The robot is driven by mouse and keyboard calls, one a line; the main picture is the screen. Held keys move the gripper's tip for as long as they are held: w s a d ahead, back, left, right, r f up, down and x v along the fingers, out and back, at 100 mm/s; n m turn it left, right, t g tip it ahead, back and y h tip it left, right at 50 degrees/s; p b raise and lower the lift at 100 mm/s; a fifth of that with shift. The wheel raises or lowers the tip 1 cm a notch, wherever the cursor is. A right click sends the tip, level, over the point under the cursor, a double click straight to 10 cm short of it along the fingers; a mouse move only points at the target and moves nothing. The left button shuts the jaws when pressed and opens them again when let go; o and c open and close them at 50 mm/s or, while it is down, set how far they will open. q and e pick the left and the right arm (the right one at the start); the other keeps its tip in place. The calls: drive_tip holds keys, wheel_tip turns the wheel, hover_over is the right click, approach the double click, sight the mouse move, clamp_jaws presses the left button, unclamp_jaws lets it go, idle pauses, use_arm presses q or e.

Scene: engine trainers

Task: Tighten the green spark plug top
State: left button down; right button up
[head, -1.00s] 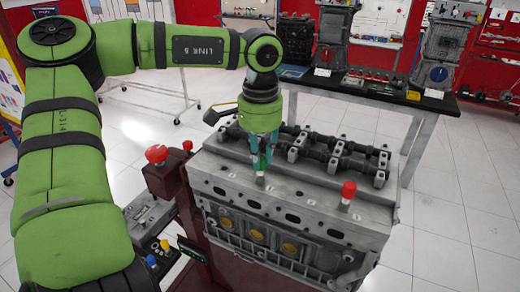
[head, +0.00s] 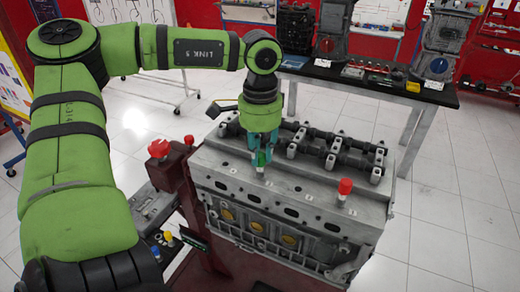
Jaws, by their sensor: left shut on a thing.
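My left gripper (head: 261,160) points straight down over the top face of the grey engine block (head: 300,200), toward its left end. A small pale piece shows just under the fingertips at the block's top face. I cannot tell how far the plug is seated. A red spark plug top (head: 345,187) stands upright near the right end of the same row, apart from the gripper. Open holes lie along the row between them. My right gripper is not in view.
Dark camshafts (head: 330,145) run along the back of the block. A dark red stand with a red knob (head: 158,148) rises at the left of the block. A black-topped table (head: 430,97) with engine parts stands behind. The floor at right is clear.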

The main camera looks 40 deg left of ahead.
sight(260, 155)
use_arm(q)
drive_tip(key=c, duration=1.1)
unclamp_jaws()
drive_tip(key=shift+o, duration=0.2)
wheel_tip(260, 155, up, 12)
